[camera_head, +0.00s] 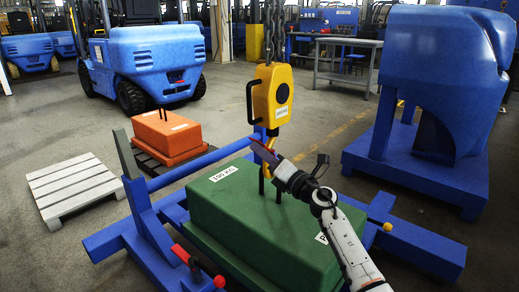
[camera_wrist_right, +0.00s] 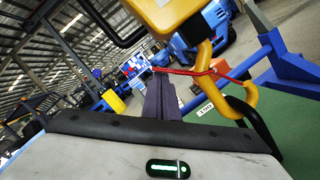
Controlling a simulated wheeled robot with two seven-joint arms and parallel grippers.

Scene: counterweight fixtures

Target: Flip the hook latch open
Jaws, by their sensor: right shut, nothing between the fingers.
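The yellow hook block (camera_head: 271,95) hangs on chains above the green counterweight (camera_head: 262,220). Its yellow hook (camera_head: 266,172) is below it and shows larger in the right wrist view (camera_wrist_right: 241,108). A thin red latch (camera_wrist_right: 190,71) spans the hook's mouth in that view, with a red wire-like part beside it. My right gripper (camera_head: 271,160) is at the hook's mouth. In the wrist view its dark fingers (camera_wrist_right: 162,96) are together and empty, with their tips close to the latch; I cannot tell whether they touch it. My left gripper is not in view.
A black handle loop (camera_head: 250,100) sticks out from the block's left side. A blue frame (camera_head: 150,235) surrounds the green weight. An orange weight (camera_head: 166,135), a pallet (camera_head: 73,187) and a forklift (camera_head: 150,62) stand behind at left. A large blue machine (camera_head: 440,80) stands at right.

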